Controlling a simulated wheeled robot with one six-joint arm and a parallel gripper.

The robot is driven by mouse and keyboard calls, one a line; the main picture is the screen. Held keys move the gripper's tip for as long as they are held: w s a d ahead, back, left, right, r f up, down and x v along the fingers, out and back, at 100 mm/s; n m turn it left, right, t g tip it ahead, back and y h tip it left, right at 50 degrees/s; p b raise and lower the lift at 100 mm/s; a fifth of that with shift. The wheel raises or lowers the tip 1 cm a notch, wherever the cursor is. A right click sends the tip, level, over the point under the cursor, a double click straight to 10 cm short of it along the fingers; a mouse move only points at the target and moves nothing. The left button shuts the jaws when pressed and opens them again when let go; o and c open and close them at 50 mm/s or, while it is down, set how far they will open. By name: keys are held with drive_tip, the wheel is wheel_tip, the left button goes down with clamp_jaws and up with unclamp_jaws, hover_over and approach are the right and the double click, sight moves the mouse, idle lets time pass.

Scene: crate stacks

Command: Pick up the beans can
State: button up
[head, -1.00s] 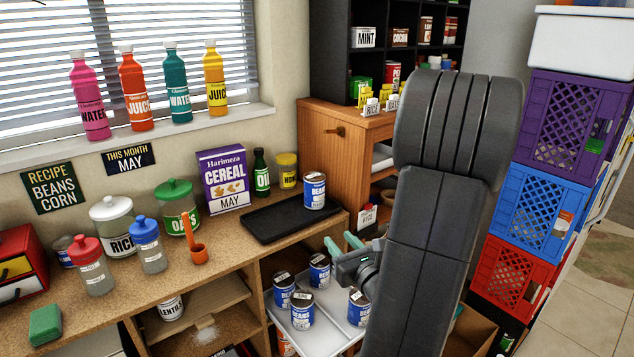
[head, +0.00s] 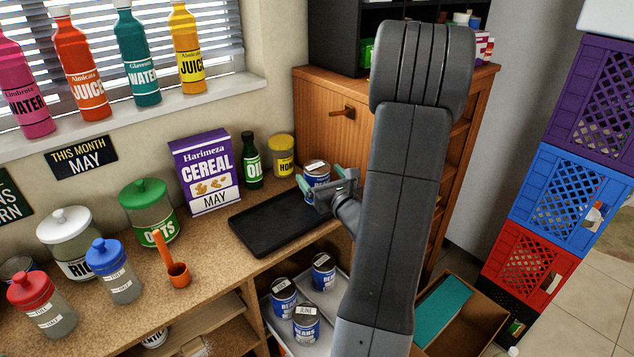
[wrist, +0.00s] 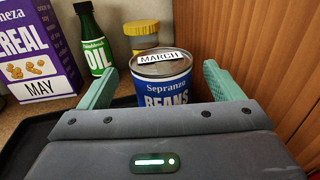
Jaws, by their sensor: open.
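A blue beans can (head: 317,178) with a silver lid stands upright at the right end of the black tray (head: 262,238) on the counter. The wrist view shows the can (wrist: 165,88) with a MARCH tag on its lid. My gripper (head: 321,182) is open, with one green finger on each side of this can. The fingers also flank it in the wrist view (wrist: 160,78), with visible gaps. The can's lower part is hidden by my gripper. More blue beans cans (head: 284,298) stand on a white shelf (head: 335,302) below.
A yellow honey jar (head: 282,158), green oil bottle (head: 251,163) and cereal box (head: 206,176) stand behind the tray. A wooden cabinet (head: 334,118) stands close on the right. Jars and an orange scoop (head: 179,275) are to the left. The tray's left part is empty.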

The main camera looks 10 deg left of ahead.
sight(314, 167)
drive_tip(key=p+x, duration=0.1)
drive_tip(key=x, duration=0.4)
drive_tip(key=shift+d+f, duration=0.1)
drive_tip(key=shift+d, duration=0.05)
drive_tip(key=c, duration=1.4)
drive_tip(key=shift+o, duration=0.2)
